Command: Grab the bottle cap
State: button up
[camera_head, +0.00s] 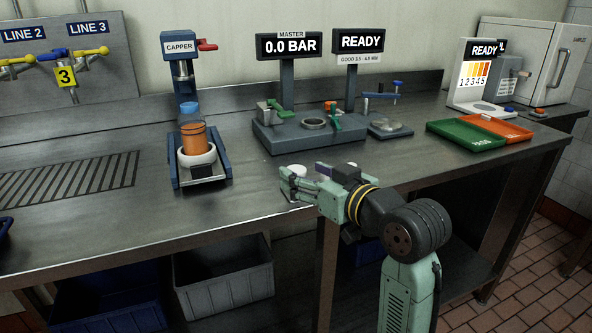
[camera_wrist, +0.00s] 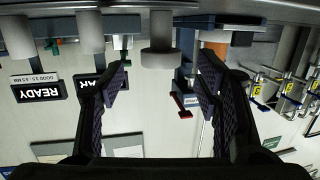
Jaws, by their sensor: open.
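A pale round cap (camera_wrist: 158,58) sits on a narrower grey post in the upside-down wrist view, ahead of the gap between my fingers. In the head view a small pale round thing (camera_head: 297,169) shows beside my fingertips and seems to be this cap; my fingers partly cover it. My gripper (camera_head: 303,179) is open near the bench's front edge, and its spread, purple-padded fingers (camera_wrist: 164,70) show in the wrist view with nothing visibly held. A bottle with orange contents (camera_head: 193,136) stands in the capper. Whether the fingers touch the cap I cannot tell.
The capper (camera_head: 180,50) stands left of my gripper. The gauge fixture (camera_head: 310,130) stands behind it under two display signs. Green (camera_head: 464,136) and orange (camera_head: 497,127) trays lie to the right. Two more grey posts (camera_wrist: 90,32) show in the wrist view.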

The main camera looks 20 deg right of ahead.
aim_at(294, 168)
jog(key=shift+p+x, duration=0.4)
jog(key=shift+x, duration=1.6)
jog(key=shift+c, duration=0.5)
jog(key=c, duration=0.8)
jog(key=shift+r, duration=0.1)
